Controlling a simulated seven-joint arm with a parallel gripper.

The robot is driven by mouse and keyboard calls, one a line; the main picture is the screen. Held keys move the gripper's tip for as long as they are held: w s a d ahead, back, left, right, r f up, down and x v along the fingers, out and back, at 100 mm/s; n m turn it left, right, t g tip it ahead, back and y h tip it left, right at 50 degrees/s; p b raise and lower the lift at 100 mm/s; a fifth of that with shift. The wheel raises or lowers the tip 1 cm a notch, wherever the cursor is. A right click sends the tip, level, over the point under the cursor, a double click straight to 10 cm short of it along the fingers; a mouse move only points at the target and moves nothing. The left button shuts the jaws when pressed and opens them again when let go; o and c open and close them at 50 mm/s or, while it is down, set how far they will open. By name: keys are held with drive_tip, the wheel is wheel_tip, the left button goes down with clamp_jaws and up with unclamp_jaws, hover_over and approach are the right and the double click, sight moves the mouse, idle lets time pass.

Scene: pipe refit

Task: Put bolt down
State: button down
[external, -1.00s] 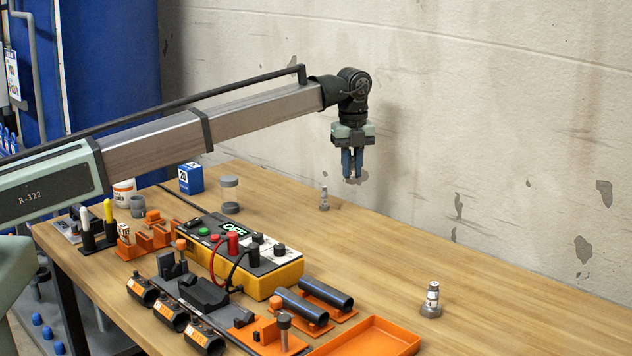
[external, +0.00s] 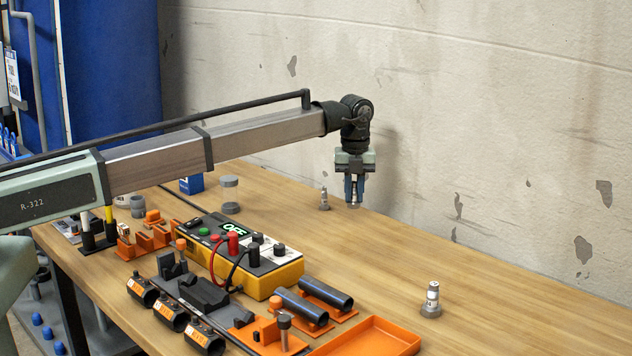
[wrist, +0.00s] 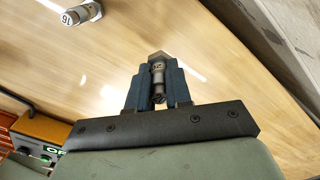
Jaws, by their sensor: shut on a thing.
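My gripper (external: 354,196) is shut on a metal bolt (wrist: 158,72), low over the back part of the wooden table near the wall. In the wrist view the blue fingers (wrist: 157,88) clasp the bolt's shank from both sides, and its wide head shows beyond the fingertips. In the external view the fingers mostly hide the bolt; only its lower end shows. I cannot tell whether it touches the table. A second bolt (external: 324,198) stands upright on its head to the left of my gripper; in the wrist view it has a white band marked 16 (wrist: 74,17).
A third bolt (external: 431,300) stands at the right, nearer the front. A yellow meter box (external: 275,277), an orange tray (external: 372,340) and dark pipes (external: 328,293) fill the front middle.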

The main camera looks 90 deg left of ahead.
sight(354, 202)
drive_tip(key=shift+f, duration=1.75)
drive_tip(key=shift+f, duration=0.1)
drive_tip(key=c, duration=1)
unclamp_jaws()
drive_tip(key=shift+c, duration=0.2)
wheel_tip(354, 202, up, 12)
drive_tip(key=shift+r, duration=0.1)
